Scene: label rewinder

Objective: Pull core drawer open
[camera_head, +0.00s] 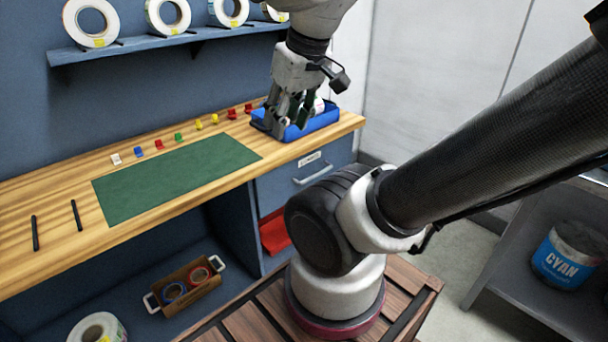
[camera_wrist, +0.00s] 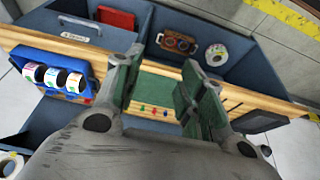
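The drawer (camera_head: 283,187) is a grey-blue front under the right end of the wooden bench. It has a pale bar handle (camera_head: 312,174) and a small white label above it, too small to read. The front looks flush with the bench, so the drawer appears shut. In the wrist view the handle (camera_wrist: 80,22) shows at the upper left, outside the fingers. My gripper (camera_head: 284,122) is above the bench top by the blue tray, higher than the handle and apart from it. In the wrist view its fingers (camera_wrist: 162,80) are spread with nothing between them.
A blue tray (camera_head: 318,125) with label rolls (camera_wrist: 53,77) stands on the bench near my gripper. A green mat (camera_head: 175,178) and several coloured clips lie left of it. A red bin (camera_head: 273,232) sits below the drawer. A shelf (camera_head: 170,41) holds rolls above.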

